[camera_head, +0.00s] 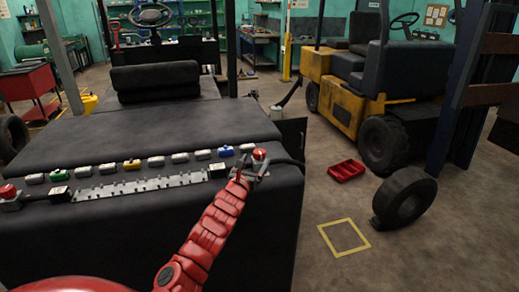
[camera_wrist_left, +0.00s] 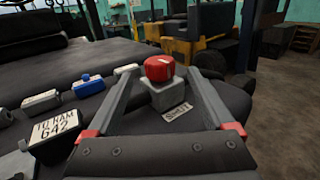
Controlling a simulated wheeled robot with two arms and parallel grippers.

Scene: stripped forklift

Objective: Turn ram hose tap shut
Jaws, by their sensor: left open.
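The tap with a red cap (camera_head: 259,154) on a grey block stands at the right end of the forklift's dark top. In the left wrist view the red cap (camera_wrist_left: 160,67) sits between the fingertips, with a small tag (camera_wrist_left: 177,112) in front of its block; the tag's lettering is hard to read. My left gripper (camera_head: 254,172) is open, its two grey fingers on either side of the tap; I cannot tell whether they touch it. My right gripper is not in view.
A row of small blocks, including blue (camera_head: 225,151), yellow (camera_head: 131,164) and green (camera_head: 59,175) ones, runs along the dark top behind a grey toothed strip (camera_head: 140,186). Another red knob (camera_head: 8,192) stands at far left. A red tray (camera_head: 346,171) and tyre (camera_head: 405,200) are on the floor.

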